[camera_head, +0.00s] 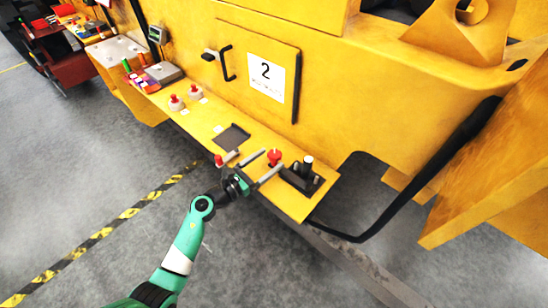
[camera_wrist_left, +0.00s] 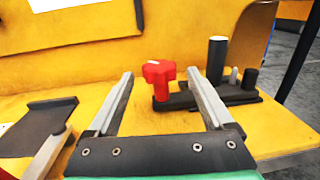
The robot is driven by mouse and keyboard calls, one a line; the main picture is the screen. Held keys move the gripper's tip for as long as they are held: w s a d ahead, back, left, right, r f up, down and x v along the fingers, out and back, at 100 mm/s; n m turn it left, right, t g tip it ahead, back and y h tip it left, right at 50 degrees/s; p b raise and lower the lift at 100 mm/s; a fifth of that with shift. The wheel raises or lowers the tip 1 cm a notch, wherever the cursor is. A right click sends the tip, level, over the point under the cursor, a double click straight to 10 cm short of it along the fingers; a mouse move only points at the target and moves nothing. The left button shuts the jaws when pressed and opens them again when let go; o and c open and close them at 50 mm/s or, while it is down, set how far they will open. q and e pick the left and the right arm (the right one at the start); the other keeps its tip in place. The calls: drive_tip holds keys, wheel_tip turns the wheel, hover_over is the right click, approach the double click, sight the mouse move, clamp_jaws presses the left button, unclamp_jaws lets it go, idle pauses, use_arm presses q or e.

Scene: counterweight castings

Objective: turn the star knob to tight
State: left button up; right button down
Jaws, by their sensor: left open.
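The red star knob (camera_head: 274,155) stands upright on a dark mount on the yellow ledge. In the left wrist view the knob (camera_wrist_left: 159,74) has a lobed head with a small pale mark on top. My left gripper (camera_head: 273,160) is open and empty, its two fingers pointing at the knob from the ledge's front side. In the left wrist view the knob appears between the fingertips, nearer the right one, with no clear contact. I cannot tell whether it is fully between them in depth. My right gripper is not in view.
A black lever block (camera_head: 302,175) stands close right of the knob. A dark flat plate (camera_head: 233,138) and a small red-ended handle (camera_head: 219,160) lie to its left. Red knobs (camera_head: 176,103) sit farther left. A yellow panel with a "2" label (camera_head: 266,76) rises behind.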

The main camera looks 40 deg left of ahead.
sight(275, 156)
use_arm(q)
drive_tip(key=w, duration=0.3)
drive_tip(key=shift+w+d+b, duration=0.1)
drive_tip(key=shift+w+b, duration=0.1)
drive_tip(key=shift+b, duration=0.15)
drive_tip(key=c, duration=1.3)
drive_tip(key=shift+f+m+h+b, duration=0.15)
drive_tip(key=shift+m+h+b, duration=0.15)
drive_tip(key=shift+h+b, duration=0.2)
drive_tip(key=shift+c, duration=0.2)
drive_tip(key=m+g+h+b, duration=0.1)
drive_tip(key=m+h+b, duration=0.2)
drive_tip(key=h+b, duration=0.2)
drive_tip(key=shift+f, duration=0.2)
drive_tip(key=shift+r+m+g+h, duration=0.15)
drive_tip(key=shift+m+g+h, duration=0.15)
drive_tip(key=shift+m+h, duration=0.1)
drive_tip(key=shift+r, duration=0.2)
drive_tip(key=o, duration=1.3)
